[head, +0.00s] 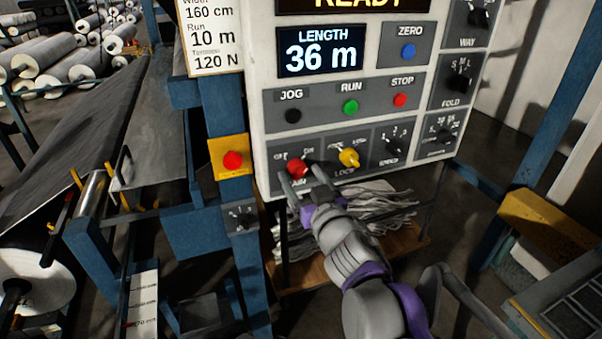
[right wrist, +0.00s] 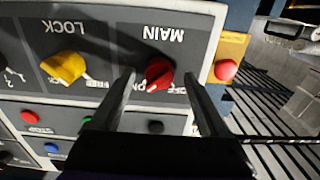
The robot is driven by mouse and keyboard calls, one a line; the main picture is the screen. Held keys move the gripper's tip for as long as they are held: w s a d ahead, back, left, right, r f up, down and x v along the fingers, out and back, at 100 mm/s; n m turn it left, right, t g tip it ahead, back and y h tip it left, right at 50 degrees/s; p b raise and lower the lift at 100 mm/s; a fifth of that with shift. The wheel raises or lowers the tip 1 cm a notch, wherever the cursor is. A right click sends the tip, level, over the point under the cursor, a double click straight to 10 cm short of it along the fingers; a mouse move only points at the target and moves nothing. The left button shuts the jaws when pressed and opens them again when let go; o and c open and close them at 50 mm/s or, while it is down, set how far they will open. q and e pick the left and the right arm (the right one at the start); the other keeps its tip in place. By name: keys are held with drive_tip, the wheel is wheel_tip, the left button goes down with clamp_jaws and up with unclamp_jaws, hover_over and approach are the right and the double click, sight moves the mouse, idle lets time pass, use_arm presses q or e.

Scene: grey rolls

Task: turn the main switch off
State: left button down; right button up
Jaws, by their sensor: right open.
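The main switch is a red knob (head: 297,168) at the lower left of the grey control panel (head: 258,100). In the right wrist view, which shows the panel upside down, the red knob (right wrist: 159,72) has a white mark pointing towards ON. My right gripper (head: 298,175) is open, with one finger on each side of the knob in the picture. Gaps show beside the knob in the right wrist view (right wrist: 158,78). I cannot tell whether the fingertips reach around it or stop short. My left gripper is not in view.
A yellow LOCK knob (head: 349,157) sits just right of the main switch. A red button on a yellow plate (head: 232,160) is on the blue post to the left. JOG, RUN and STOP buttons are above. A shelf with grey material (head: 385,212) is below the panel.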

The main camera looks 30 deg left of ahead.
drive_tip(key=shift+w+a, duration=0.3)
clamp_jaws()
idle(0.3)
